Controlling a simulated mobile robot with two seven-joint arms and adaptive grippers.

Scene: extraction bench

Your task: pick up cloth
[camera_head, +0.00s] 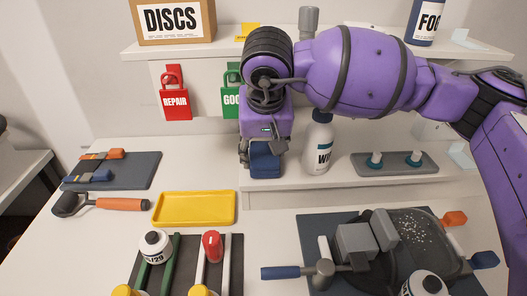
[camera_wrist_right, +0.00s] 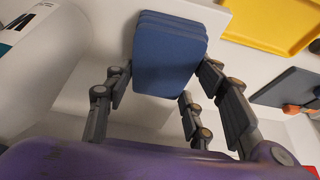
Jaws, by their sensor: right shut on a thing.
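The cloth (camera_head: 265,164) is a folded blue stack at the left end of the low white ledge. In the right wrist view the cloth (camera_wrist_right: 168,55) sits between the fingers, its layers showing at the top edge. My right gripper (camera_head: 262,150) points down and is shut on the cloth; it also shows in the right wrist view (camera_wrist_right: 165,75). I cannot tell whether the cloth still touches the ledge. My left gripper is in neither view.
A white bottle (camera_head: 318,145) stands close to the right of the gripper. A grey tray (camera_head: 430,168) with two pegs lies further right. A yellow tray (camera_head: 194,208) lies in front to the left. Red (camera_head: 174,100) and green tags hang behind.

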